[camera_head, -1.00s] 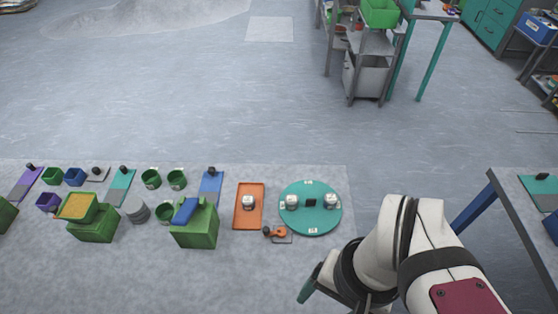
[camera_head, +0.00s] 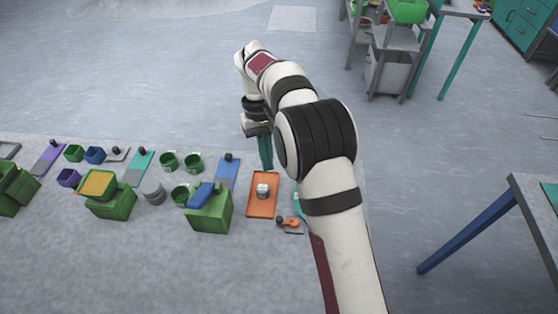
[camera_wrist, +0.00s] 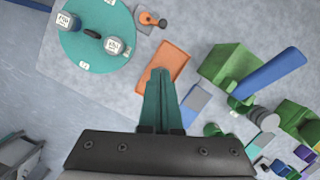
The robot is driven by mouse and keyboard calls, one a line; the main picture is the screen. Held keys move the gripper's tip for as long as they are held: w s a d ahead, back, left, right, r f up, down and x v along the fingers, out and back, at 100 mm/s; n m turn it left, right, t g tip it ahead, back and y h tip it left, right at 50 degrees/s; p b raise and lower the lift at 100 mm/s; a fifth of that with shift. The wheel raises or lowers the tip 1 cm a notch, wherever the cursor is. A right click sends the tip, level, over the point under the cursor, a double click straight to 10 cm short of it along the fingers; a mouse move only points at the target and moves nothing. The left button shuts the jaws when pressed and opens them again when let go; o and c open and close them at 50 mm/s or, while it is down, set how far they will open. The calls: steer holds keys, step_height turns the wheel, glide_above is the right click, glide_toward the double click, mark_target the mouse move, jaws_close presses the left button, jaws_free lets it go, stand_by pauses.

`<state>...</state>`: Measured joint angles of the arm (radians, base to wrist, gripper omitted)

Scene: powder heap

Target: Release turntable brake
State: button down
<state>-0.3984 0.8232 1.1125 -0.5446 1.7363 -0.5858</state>
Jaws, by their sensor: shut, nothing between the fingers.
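The brake, an orange lever with a dark knob on a small grey plate (camera_head: 291,223), sits beside the turntable. It also shows at the top of the wrist view (camera_wrist: 150,20). The teal turntable (camera_wrist: 95,65) carries two white-labelled jars (camera_wrist: 115,46) and a dark block between them; in the head view my arm hides all but a sliver (camera_head: 298,203). My gripper (camera_head: 266,167) points down above the far end of the orange tray, away from the brake. Its teal fingers are together and empty in the wrist view (camera_wrist: 159,72).
A table with blue legs (camera_head: 470,238) stands right.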

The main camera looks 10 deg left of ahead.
mark_target(287, 221)
steer(key=shift+w+a+f, duration=0.3)
steer(key=shift+a+f, duration=0.2)
steer(key=shift+f, duration=0.15)
steer(key=x, duration=0.9)
steer(key=shift+d+f, duration=0.1)
steer(key=shift+d, duration=0.05)
steer(key=s, duration=0.1)
steer(key=s+d, duration=0.1)
steer(key=s, duration=0.1)
steer(key=shift+d+f, duration=0.25)
steer(key=shift+f, duration=0.15)
steer(key=shift+s+d, duration=0.2)
steer(key=shift+s, duration=0.15)
